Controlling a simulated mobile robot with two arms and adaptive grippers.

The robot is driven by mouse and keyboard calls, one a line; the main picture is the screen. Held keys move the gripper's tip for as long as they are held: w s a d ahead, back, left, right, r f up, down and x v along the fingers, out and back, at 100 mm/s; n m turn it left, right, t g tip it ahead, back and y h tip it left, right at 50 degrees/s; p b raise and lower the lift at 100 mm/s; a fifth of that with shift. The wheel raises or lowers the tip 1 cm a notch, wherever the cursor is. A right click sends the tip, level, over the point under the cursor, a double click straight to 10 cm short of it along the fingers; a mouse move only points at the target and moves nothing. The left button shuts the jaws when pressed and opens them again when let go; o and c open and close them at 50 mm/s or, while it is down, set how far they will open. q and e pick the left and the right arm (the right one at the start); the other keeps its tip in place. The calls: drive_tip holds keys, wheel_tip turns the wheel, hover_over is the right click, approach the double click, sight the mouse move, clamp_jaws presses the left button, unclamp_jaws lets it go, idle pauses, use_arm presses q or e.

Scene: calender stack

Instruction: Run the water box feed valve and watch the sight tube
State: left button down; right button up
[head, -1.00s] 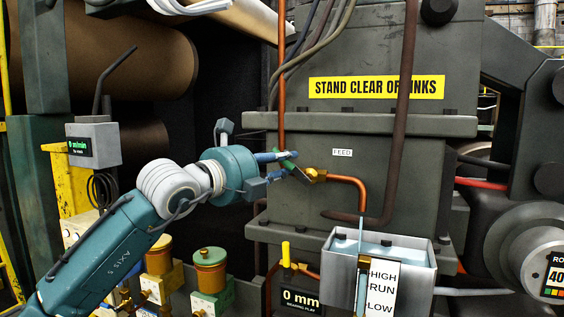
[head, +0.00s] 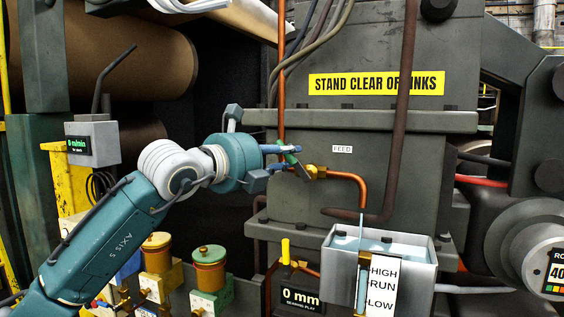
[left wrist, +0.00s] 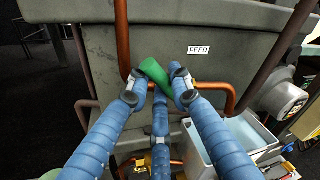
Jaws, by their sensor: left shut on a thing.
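The feed valve has a green handle (head: 291,159) on a brass body (head: 315,172) in the copper pipe, beside the FEED label (head: 342,149). My left gripper (head: 287,157) is shut on this handle. In the left wrist view its blue fingers (left wrist: 156,88) close around the green handle (left wrist: 155,73). Water runs from the pipe end (head: 361,222) into the grey water box (head: 418,270). The sight tube (head: 361,288) stands on the box front beside a white HIGH, RUN, LOW plate (head: 383,287). The exact level in the tube is too small to read. My right gripper is out of view.
A vertical copper pipe (head: 282,80) rises just behind my gripper. A dark brown pipe (head: 406,100) runs down right of the valve. A gauge reading 0 mm (head: 300,298) and a yellow lever (head: 285,252) stand below. Green-capped and yellow-capped pots (head: 209,265) are lower left.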

use_arm(q)
drive_tip(key=r+m, duration=0.1)
drive_tip(key=s+d+r+m+b, duration=0.1)
drive_tip(key=m, duration=0.1)
drive_tip(key=shift+d+y, duration=0.25)
drive_tip(key=shift+y, duration=0.05)
drive_tip(key=shift+s+d+r+m+g+y+b, duration=0.2)
drive_tip(key=shift+d+m+y+b, duration=0.25)
drive_tip(key=shift+m, duration=0.4)
drive_tip(key=shift+s+d+r+m+g+y+b, duration=0.1)
drive_tip(key=shift+d+m+g+y+b, duration=0.2)
drive_tip(key=shift+d+m, duration=0.4)
drive_tip(key=shift+a+f+m, duration=0.1)
drive_tip(key=shift+a+m, duration=0.05)
drive_tip(key=shift+m, duration=0.1)
drive_tip(key=c, duration=1.6)
unclamp_jaws()
drive_tip(key=shift+s+d+f, duration=0.1)
drive_tip(key=shift+d, duration=0.1)
drive_tip(key=shift+a, duration=0.1)
drive_tip(key=v, duration=1.2)
drive_tip(key=shift+f, duration=0.15)
